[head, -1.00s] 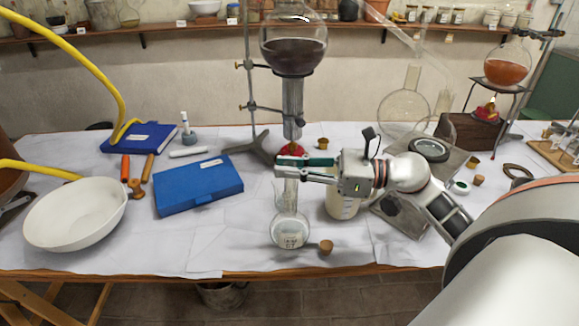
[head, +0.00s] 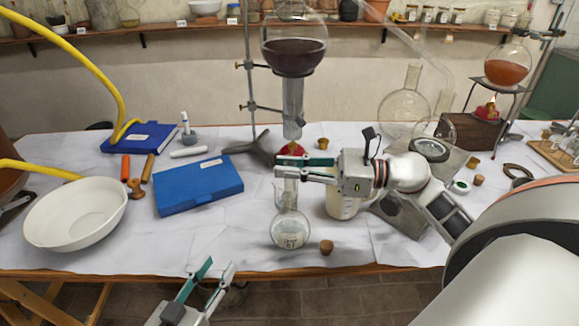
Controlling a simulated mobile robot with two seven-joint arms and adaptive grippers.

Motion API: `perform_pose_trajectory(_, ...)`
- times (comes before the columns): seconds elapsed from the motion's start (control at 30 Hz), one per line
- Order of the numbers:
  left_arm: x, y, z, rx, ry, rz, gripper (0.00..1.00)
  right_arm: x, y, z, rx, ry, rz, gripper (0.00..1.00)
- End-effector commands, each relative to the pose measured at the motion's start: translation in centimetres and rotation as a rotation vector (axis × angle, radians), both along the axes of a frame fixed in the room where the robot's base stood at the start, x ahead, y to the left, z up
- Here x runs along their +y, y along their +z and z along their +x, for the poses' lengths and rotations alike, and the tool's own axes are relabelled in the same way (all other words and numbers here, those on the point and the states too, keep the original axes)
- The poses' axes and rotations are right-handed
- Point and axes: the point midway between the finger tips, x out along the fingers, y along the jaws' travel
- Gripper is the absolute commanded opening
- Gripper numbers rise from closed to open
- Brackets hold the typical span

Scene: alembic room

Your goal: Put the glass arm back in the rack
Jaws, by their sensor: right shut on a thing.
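A long clear glass arm (head: 405,40) slants down from the top centre toward the right, above the round flask at the back. A wooden rack (head: 552,153) with small glass pieces stands at the far right edge. My left gripper (head: 219,268) is open and empty, low in front of the table edge.
A blue case (head: 198,186), a white bowl (head: 75,215) and a cork (head: 326,247) lie near the front. A metal stand (head: 250,90) holds a dark-filled globe (head: 293,50) behind the right gripper. White cloth is clear between case and flask.

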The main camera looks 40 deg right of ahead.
Motion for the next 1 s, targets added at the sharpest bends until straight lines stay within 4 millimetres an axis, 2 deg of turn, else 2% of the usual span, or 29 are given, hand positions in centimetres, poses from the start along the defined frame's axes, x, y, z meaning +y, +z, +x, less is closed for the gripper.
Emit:
perform_pose_trajectory(0.03,-1.4,1.4,0.2,-0.021,-0.040,-0.007,0.37,0.0,0.0,0.0,-0.001,0.000,-0.001,0.00)
perform_pose_trajectory(0.2,-5.3,4.3,-0.2,-0.060,-0.171,-0.016,0.37,0.0,0.0,0.0,-0.001,0.000,-0.001,0.00)
perform_pose_trajectory(0.4,-8.5,6.4,-0.9,-0.092,-0.306,0.011,0.37,0.0,0.0,0.0,-0.001,0.000,-0.001,0.00)
perform_pose_trajectory(0.7,-10.3,7.2,-1.1,-0.110,-0.414,0.070,0.37,0.0,0.0,0.0,-0.001,0.000,-0.001,0.00)
perform_pose_trajectory(1.0,-11.5,7.1,-0.9,-0.109,-0.430,0.081,0.37,0.0,0.0,0.0,-0.001,0.000,0.000,0.00)
